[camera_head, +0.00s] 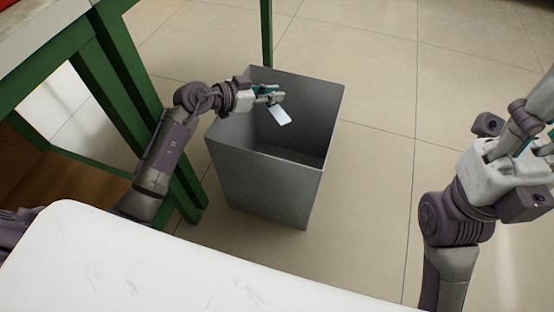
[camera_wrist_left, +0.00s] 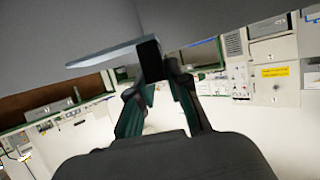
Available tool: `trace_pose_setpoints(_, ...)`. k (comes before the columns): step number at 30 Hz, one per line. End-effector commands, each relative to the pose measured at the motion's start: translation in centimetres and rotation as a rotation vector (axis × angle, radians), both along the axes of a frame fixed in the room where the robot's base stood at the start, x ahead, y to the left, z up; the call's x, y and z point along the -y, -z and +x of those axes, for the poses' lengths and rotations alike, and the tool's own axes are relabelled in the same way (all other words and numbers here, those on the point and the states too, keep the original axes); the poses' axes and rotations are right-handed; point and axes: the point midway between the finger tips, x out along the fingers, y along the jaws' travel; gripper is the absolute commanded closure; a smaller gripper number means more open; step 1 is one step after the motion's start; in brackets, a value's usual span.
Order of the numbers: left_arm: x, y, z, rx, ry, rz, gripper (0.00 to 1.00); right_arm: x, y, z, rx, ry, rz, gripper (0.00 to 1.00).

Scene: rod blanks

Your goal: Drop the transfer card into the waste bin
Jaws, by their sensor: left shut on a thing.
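My left gripper (camera_head: 268,94) is shut on the transfer card (camera_head: 279,115), a small pale, flat card. The card hangs tilted down from the fingertips over the open top of the waste bin (camera_head: 265,190). The bin is a grey, square, open box standing on the floor. In the left wrist view the card (camera_wrist_left: 100,58) shows as a thin pale edge at the fingertips of the gripper (camera_wrist_left: 152,75). My right gripper is only partly in view at the right edge, and its fingers cannot be made out clearly.
A green-framed table (camera_head: 105,50) stands close on the left, with its leg beside the bin and my left arm. A white surface (camera_head: 150,265) fills the lower front. Tiled floor (camera_head: 385,130) is clear to the right of the bin.

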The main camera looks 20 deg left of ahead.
Motion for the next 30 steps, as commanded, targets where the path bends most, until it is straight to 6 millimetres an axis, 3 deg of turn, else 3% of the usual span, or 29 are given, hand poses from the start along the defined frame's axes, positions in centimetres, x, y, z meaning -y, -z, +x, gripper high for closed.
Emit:
trace_pose_setpoints(1, 0.0, 0.0, 0.0, 0.0, 0.0, 0.0, 1.0, 0.0, 0.0, 0.0, 0.0, 0.0, 0.0, 0.6)
trace_pose_setpoints(2, 0.0, 0.0, 0.0, 0.0, 0.0, 0.0, 0.8, 0.0, 0.0, 0.0, 0.0, 0.0, 0.0, 0.6)
trace_pose_setpoints(3, 0.0, 0.0, 0.0, 0.0, 0.0, 0.0, 0.73, 0.0, 0.0, 0.0, 0.0, 0.0, 0.0, 0.6)
trace_pose_setpoints(7, 0.0, 0.0, 0.0, 0.0, 0.0, 0.0, 0.54, 0.0, 0.0, 0.0, -0.001, 0.0, 0.0, 0.6)
trace_pose_setpoints(17, 0.0, -0.3, 0.0, 0.001, 0.0, 0.0, 0.54, 0.0, 0.0, 0.0, -0.001, 0.0, 0.001, 0.6)
trace_pose_setpoints(20, 0.0, -1.5, 0.1, 0.004, 0.0, 0.0, 0.54, 0.0, 0.0, 0.0, -0.001, 0.0, 0.001, 0.6)
trace_pose_setpoints(30, 0.0, -7.9, 0.0, 0.005, 0.001, 0.001, 0.54, 0.0, 0.0, 0.0, -0.001, 0.0, 0.0, 0.6)
